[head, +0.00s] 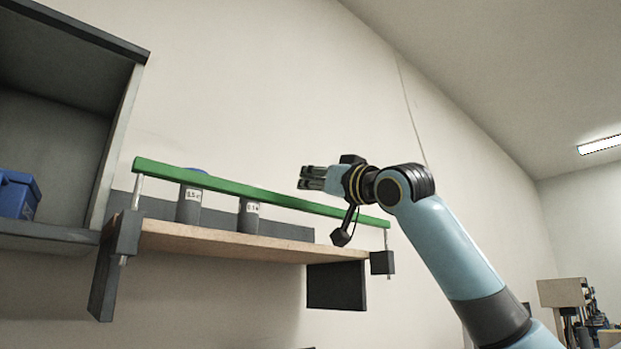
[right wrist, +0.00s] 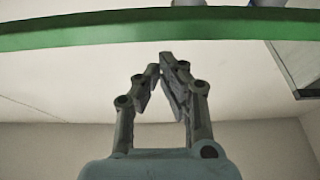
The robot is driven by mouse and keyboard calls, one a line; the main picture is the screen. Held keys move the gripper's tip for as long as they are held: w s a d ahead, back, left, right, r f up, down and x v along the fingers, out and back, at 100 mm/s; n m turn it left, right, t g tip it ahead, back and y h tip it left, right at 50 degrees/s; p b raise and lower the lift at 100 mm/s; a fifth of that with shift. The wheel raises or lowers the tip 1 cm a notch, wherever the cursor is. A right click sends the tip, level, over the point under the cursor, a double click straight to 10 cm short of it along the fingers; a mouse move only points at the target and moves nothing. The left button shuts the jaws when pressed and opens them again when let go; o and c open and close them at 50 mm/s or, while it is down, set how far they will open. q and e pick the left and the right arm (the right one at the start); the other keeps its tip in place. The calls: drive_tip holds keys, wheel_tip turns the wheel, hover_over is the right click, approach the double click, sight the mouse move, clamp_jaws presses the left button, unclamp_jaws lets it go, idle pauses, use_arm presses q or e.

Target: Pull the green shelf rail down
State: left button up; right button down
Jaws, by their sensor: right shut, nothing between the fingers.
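The green shelf rail (head: 232,188) runs along the front of a wooden shelf (head: 215,241), raised above the board on a thin metal rod at each end. It also crosses the top of the right wrist view (right wrist: 150,30). My right gripper (head: 303,178) is in front of the rail's right half in the head view, and appears apart from it. In the right wrist view its fingers (right wrist: 163,62) come together at the tips with nothing between them, and the rail passes beyond the tips. My left gripper is in neither view.
Grey cylinders with labels (head: 188,207) stand on the shelf behind the rail. Dark end blocks (head: 382,262) hold the rods. A grey open cabinet (head: 118,135) with a blue bin (head: 17,196) is at the left. The space right of the shelf is mostly open.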

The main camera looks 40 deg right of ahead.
drive_tip(key=shift+s+f, duration=0.1)
drive_tip(key=shift+f, duration=0.65)
drive_tip(key=shift+f, duration=0.1)
wheel_tip(320, 180, down, 8)
drive_tip(key=b, duration=0.6)
drive_tip(key=shift+d, duration=0.1)
